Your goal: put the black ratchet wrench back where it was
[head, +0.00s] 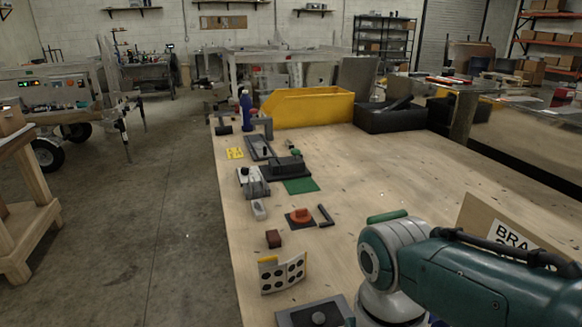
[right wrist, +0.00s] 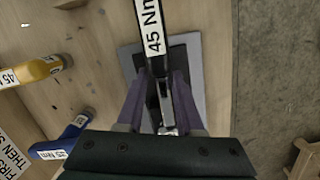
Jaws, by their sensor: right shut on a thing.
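The black ratchet wrench (right wrist: 150,27) carries a white "45 Nm" label and shows at the top middle of the right wrist view. My right gripper (right wrist: 160,84) is shut on it, with one purple finger on each side. The wrench runs down between the fingers, and its lower end is partly hidden by them. A grey plate with a dark middle (right wrist: 195,62) lies beneath the gripper; I cannot tell whether the wrench touches it. In the head view my right arm fills the lower right, and its gripper is outside the picture. My left gripper is in neither view.
A yellow tool (right wrist: 32,70) and a blue tool (right wrist: 62,140) lie left of the gripper. The table edge and concrete floor (right wrist: 262,70) are at right. Fixtures, a yellow bin (head: 308,108) and a black bin (head: 390,119) stand along the bench (head: 400,175); its middle is clear.

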